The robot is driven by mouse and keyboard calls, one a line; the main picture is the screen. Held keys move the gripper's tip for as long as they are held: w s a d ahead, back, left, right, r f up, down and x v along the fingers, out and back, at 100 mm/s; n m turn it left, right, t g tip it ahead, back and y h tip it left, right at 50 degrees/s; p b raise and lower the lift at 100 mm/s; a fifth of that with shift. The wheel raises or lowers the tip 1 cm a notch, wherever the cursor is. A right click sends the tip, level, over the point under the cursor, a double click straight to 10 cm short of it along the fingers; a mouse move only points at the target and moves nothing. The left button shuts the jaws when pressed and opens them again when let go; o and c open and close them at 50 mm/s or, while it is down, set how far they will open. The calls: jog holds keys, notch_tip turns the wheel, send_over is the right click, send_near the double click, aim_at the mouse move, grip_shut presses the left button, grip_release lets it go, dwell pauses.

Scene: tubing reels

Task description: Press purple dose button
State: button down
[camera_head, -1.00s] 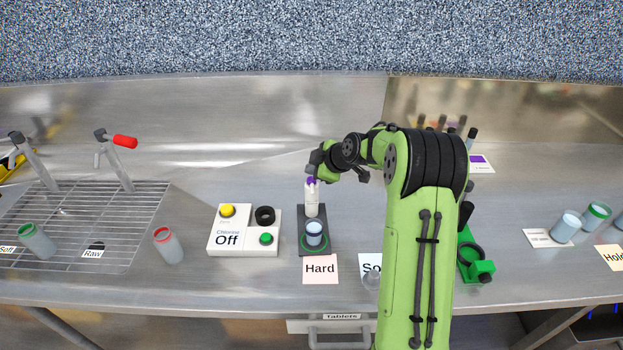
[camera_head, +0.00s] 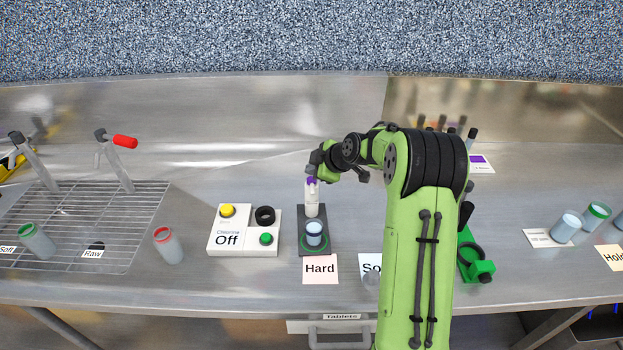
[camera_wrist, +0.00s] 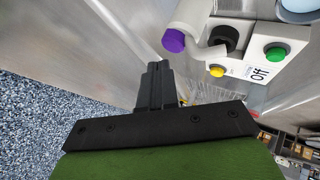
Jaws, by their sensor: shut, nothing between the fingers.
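The purple dose button (camera_head: 312,181) tops a white upright dispenser (camera_head: 312,204) on a dark base (camera_head: 325,241). A cup of pale blue liquid (camera_head: 315,233) stands on that base in front of the dispenser. In the wrist view, the purple button (camera_wrist: 173,41) shows at the end of the white dispenser (camera_wrist: 194,22). My gripper (camera_wrist: 159,66) is shut and empty, its tips close to the button but apart from it in that view. In the head view, my gripper (camera_head: 312,171) is right by the button, and I cannot tell whether they touch.
Left of the dispenser is a white chlorine meter (camera_head: 229,240) reading "Off", with yellow and green buttons. A "Hard" card (camera_head: 320,268) lies in front. Cups and a green holder (camera_head: 478,265) are at right.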

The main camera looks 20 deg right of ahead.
jog(key=shift+f, duration=0.15)
jog(key=shift+f+b, duration=0.3)
jog(key=shift+b, duration=0.45)
jog(key=shift+f+b, duration=0.55)
jog(key=shift+b, duration=0.05)
dwell(0.3)
jog(key=shift+r, duration=0.15)
jog(key=shift+r+p, duration=0.4)
jog(key=shift+r, duration=0.45)
jog(key=shift+r+p, duration=1.45)
jog(key=shift+r, duration=1.1)
jog(key=shift+f, duration=0.1)
